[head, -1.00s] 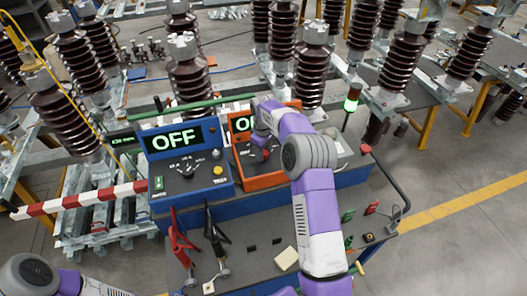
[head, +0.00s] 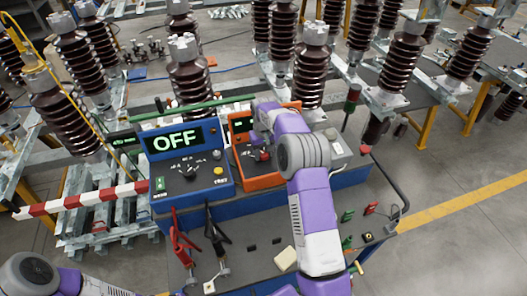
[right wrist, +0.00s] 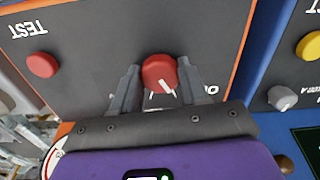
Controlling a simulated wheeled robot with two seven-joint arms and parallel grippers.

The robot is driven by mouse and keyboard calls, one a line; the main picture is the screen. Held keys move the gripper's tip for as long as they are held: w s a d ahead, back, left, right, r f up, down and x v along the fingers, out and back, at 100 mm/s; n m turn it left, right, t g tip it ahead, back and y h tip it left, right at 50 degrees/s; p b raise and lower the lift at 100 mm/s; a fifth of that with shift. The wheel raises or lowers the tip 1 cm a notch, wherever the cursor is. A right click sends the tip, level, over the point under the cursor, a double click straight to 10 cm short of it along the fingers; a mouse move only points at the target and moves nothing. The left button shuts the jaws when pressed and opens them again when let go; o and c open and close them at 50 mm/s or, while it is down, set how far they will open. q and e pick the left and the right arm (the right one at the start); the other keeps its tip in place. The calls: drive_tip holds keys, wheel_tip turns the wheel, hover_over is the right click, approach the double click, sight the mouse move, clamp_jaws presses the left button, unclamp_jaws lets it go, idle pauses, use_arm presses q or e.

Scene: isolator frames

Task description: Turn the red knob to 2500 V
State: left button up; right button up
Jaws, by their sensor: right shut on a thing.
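The red knob (right wrist: 157,70) sits on the dark face of the orange-framed unit (head: 262,183). In the right wrist view its white pointer line aims down and slightly right; that view is upside down. My right gripper (right wrist: 158,66) has one finger on each side of the knob and is shut on it. In the head view the knob (head: 263,156) shows just below my right gripper. The unit's display (head: 242,124) is partly hidden by my right arm; its small green text cannot be read. My left arm shows at the bottom left, its gripper out of view.
A blue unit (head: 208,188) reading OFF stands close on the left. A red button (right wrist: 42,65) is on the orange unit's face. Black and red clamps (head: 214,235) stand on the cart in front. A signal lamp (head: 352,99) stands behind right.

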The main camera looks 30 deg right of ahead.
sight(263, 154)
drive_tip(key=m, duration=0.4)
drive_tip(key=shift+r+m, duration=0.1)
drive_tip(key=shift+m, duration=0.3)
drive_tip(key=shift+m+p, duration=0.5)
drive_tip(key=shift+m, duration=1.7)
drive_tip(key=o, duration=1.1)
drive_tip(key=shift+c, duration=0.2)
wheel_tip(263, 154, up, 8)
drive_tip(key=shift+f, duration=0.25)
